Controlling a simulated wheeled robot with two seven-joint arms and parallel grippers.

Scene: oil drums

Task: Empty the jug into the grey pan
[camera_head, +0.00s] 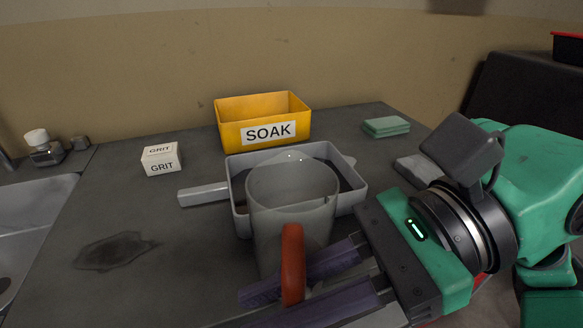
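The jug (290,205) is a grey, cloudy cup with a red handle (292,250) facing me. It looks close to upright and covers the middle of the grey pan (240,222). Its base is partly hidden, and I cannot tell whether it is off the counter. The pan is rectangular, with a handle to the left and a dark interior. My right gripper (310,285) comes in from the right, its purple fingers on either side of the red handle, and appears shut on it. The jug's contents are not clear. My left gripper is not in view.
A yellow SOAK bin (262,122) stands just behind the pan. A white GRIT box (161,158) is at left, green pads (386,126) at back right, and a grey block (420,169) beside my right arm. A sink (25,222) and small bottle (43,148) are far left.

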